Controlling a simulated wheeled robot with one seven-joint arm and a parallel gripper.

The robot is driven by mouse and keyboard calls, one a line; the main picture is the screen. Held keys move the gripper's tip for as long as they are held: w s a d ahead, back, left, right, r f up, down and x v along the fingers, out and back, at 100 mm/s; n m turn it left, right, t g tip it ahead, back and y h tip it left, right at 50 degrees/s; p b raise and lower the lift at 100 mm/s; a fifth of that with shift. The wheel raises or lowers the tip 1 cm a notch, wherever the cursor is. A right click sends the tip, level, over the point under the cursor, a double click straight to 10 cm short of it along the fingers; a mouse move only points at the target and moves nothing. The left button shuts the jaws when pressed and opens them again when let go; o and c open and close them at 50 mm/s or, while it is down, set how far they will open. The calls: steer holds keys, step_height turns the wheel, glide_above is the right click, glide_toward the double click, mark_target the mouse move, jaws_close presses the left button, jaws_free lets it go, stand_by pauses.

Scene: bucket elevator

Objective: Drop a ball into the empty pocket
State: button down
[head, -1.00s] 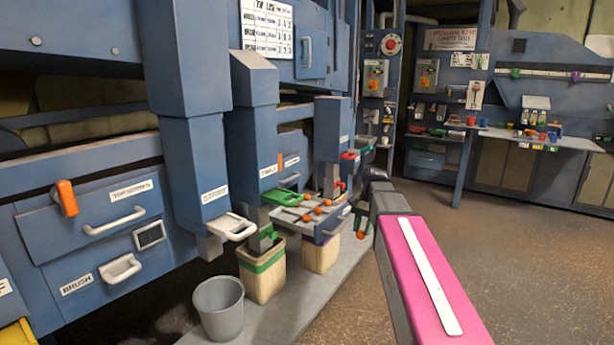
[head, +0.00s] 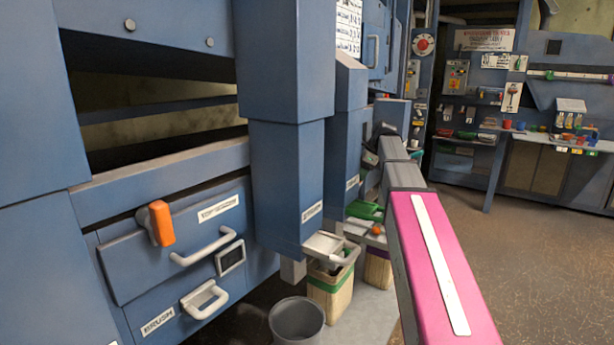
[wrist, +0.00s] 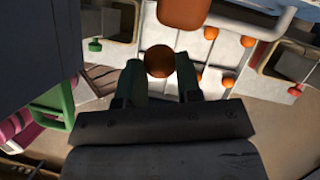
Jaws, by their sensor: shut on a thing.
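My gripper (wrist: 160,76) is shut on an orange-brown ball (wrist: 159,61), held between its fingertips in the wrist view. Beyond it is a pale tray (wrist: 219,52) with several loose orange balls (wrist: 248,41). In the head view my gripper (head: 379,142) is dark and small beside the blue housings, and the held ball cannot be made out. I cannot pick out the empty pocket in either view.
A grey bucket (head: 297,320) and a wooden bin with a green band (head: 330,290) stand below the blue machine. A white-handled chute (head: 330,247) juts out above them. An orange handle (head: 160,223) sticks out at left. The floor at right is clear.

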step_height(320, 180, down, 6)
stand_by(0.6)
steer(key=c, duration=0.7)
jaws_free()
steer(key=shift+r, duration=0.1)
steer(key=v, duration=1)
steer(key=shift+s+d+r, duration=0.1)
steer(key=shift+d+r, duration=0.1)
steer(key=shift+r, duration=0.05)
